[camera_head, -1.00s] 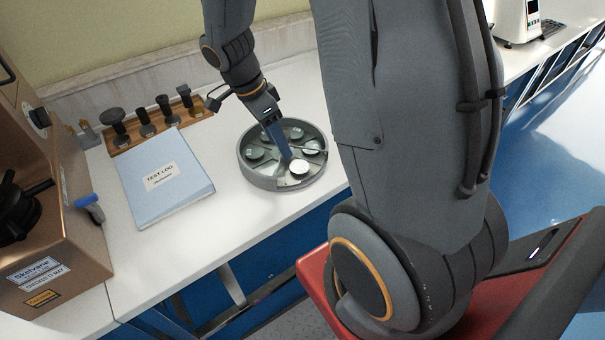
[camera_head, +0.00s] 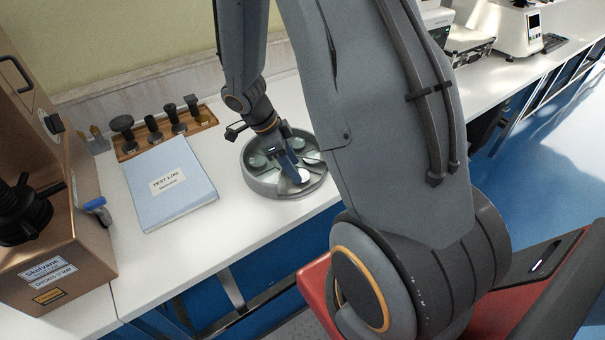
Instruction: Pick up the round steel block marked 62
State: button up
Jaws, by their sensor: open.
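The round grey tray (camera_head: 268,190) sits on the white bench and holds several round steel blocks in separate compartments. A bright block (camera_head: 303,177) lies in the front compartment. Another block (camera_head: 257,161) lies at the left, and one (camera_head: 311,157) at the right. The markings are too small to read, so I cannot tell which block is 62. My gripper (camera_head: 293,170) is open and points down into the tray, its blue-grey fingers just left of the bright block. The fingers and wrist hide part of the tray's middle and back. I cannot tell whether they touch anything.
A blue test log (camera_head: 190,200) lies left of the tray. Behind it, a wooden rack (camera_head: 130,153) holds several dark-topped tools. A brown tester (camera_head: 85,255) stands at far left. The bench's front edge is close to the tray; my upper arm covers the bench to the right.

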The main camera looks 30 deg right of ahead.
jog(key=shift+x, duration=1.25)
jog(key=c, duration=0.9)
jog(key=shift+r, duration=0.2)
